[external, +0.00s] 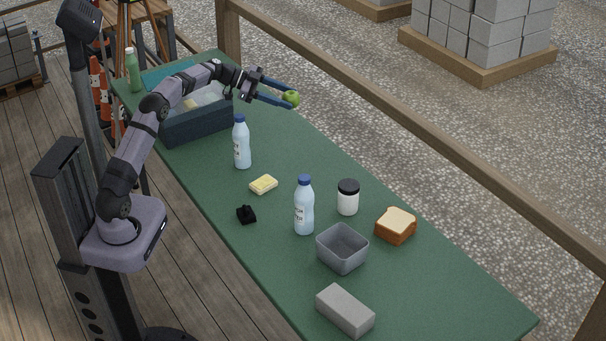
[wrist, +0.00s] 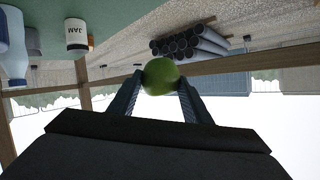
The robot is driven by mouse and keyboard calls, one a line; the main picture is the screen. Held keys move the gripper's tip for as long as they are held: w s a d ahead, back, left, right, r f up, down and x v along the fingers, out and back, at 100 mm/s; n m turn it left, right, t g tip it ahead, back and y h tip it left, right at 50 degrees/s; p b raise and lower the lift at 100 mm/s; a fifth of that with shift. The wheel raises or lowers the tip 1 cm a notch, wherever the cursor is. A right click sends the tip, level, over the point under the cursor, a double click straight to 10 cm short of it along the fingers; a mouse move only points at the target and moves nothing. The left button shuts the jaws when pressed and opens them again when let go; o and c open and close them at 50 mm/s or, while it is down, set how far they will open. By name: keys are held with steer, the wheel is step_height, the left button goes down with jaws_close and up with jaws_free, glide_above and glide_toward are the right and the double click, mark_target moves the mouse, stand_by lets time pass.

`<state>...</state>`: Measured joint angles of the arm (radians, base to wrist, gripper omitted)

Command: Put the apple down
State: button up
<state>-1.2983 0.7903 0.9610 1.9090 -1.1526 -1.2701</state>
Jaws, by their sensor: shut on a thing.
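A green apple (external: 291,98) is held at the tips of my gripper (external: 285,95) in the external view. The gripper is stretched out past the dark blue crate, near the table's far edge. The apple appears to be above the table surface; its exact height is hard to tell. In the wrist view, the apple (wrist: 160,76) sits between the two blue fingers of my gripper (wrist: 160,84), which are shut on it.
The green table (external: 430,290) carries a dark blue crate (external: 200,124), two milk bottles (external: 242,148) (external: 304,212), a jam jar (external: 347,200), bread (external: 396,226), a grey bin (external: 342,262), a grey block (external: 345,310), a yellow sponge (external: 263,185) and a small black object (external: 246,214). A wooden rail (external: 420,150) runs behind.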

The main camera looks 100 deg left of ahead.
steer(key=w+d+m+h, duration=0.2)
steer(key=w+d+h, duration=0.1)
steer(key=w+d, duration=1.15)
steer(key=shift+s+a+f+n+y+b, duration=0.15)
steer(key=shift+s+a+f+n+y, duration=0.4)
steer(key=shift+f, duration=2.6)
steer(key=shift+s+a+f+n+y+b, duration=0.3)
steer(key=shift+s+f+y, duration=0.5)
steer(key=shift+f, duration=2.35)
steer(key=shift+s+a+f+n+y, duration=0.25)
steer(key=shift+s+f+n+y, duration=0.35)
steer(key=shift+f, duration=2.55)
steer(key=shift+f, duration=0.1)
steer(key=shift+f, duration=0.1)
steer(key=o, duration=1.1)
steer(key=shift+o, duration=0.2)
